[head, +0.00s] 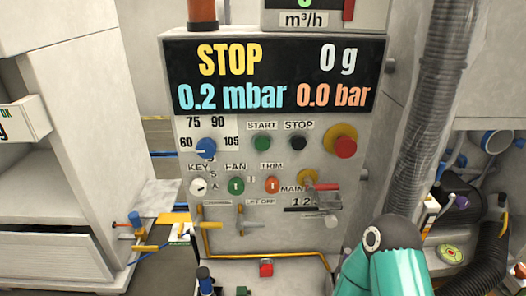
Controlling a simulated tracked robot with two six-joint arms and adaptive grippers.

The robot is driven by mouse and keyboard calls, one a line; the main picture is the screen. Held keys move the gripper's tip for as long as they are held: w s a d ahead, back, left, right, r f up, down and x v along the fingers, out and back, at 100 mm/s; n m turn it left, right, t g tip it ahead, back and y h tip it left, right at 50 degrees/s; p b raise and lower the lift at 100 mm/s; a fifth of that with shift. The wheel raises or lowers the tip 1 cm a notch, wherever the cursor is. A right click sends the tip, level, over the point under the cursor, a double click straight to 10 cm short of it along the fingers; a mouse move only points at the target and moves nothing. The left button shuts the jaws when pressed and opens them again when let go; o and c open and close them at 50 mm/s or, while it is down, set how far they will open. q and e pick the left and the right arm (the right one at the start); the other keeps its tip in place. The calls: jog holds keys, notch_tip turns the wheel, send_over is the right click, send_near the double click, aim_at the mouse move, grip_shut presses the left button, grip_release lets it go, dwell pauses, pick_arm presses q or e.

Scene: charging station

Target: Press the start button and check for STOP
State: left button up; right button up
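The green start button (262,143) sits under a START label on the grey control panel. The black stop button (298,143) is to its right under a STOP label. Above them the dark display (270,75) reads STOP in yellow, 0 g in white, 0.2 mbar in blue and 0.0 bar in orange. Part of a teal arm of mine (385,262) shows at the lower right, below and right of the buttons. Neither gripper can be made out in the head view, and nothing covers the start button.
A red mushroom button (344,147) is right of the stop button. A blue knob (206,148), a key switch, fan and trim controls and a main switch (318,187) share the panel. A ribbed grey hose (430,110) hangs at the right. A white cabinet (90,120) stands left.

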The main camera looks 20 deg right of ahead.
dwell(0.4)
grip_shut()
dwell(0.4)
dwell(1.1)
